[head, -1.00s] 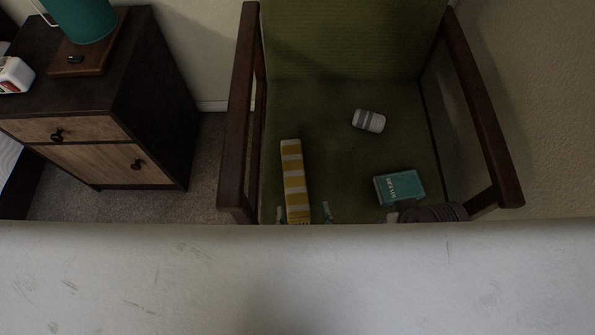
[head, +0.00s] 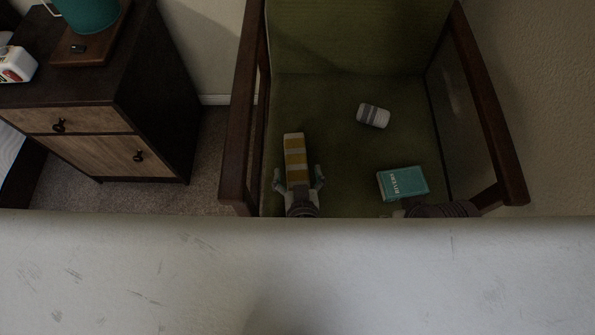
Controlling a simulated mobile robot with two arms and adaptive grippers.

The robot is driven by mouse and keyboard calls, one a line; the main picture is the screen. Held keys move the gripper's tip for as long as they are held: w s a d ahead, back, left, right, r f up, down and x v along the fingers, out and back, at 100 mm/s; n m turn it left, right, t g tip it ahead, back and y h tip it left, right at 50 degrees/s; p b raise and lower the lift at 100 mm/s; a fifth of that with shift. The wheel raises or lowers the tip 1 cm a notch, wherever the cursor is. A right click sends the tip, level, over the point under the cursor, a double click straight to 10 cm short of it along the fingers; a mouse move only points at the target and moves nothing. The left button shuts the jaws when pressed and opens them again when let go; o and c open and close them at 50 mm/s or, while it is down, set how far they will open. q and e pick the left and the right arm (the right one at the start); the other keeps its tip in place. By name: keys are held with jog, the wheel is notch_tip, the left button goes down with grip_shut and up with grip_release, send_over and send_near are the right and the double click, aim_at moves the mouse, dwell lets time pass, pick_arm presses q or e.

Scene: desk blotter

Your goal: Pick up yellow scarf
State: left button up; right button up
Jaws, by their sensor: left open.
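The yellow scarf (head: 294,152), a long folded strip with yellow and white bands, lies on the green chair seat (head: 335,120), left of its middle. My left gripper (head: 298,176) is open at the scarf's near end, with one finger on each side of it. The near end is partly hidden by the gripper. I cannot tell whether the fingers touch the scarf. My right gripper (head: 398,213) is low in the view, just below the teal book, mostly hidden, and its jaws cannot be made out.
A teal book (head: 402,183) and a grey-and-white striped roll (head: 373,116) lie on the seat's right half. Wooden armrests (head: 241,150) bound the chair on both sides. A dark nightstand (head: 150,100) stands at left. The seat between scarf and roll is clear.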

pick_arm(q)
jog(key=shift+c, duration=0.3)
jog(key=c, duration=1.1)
jog(key=shift+c, duration=0.7)
jog(key=shift+r, duration=0.1)
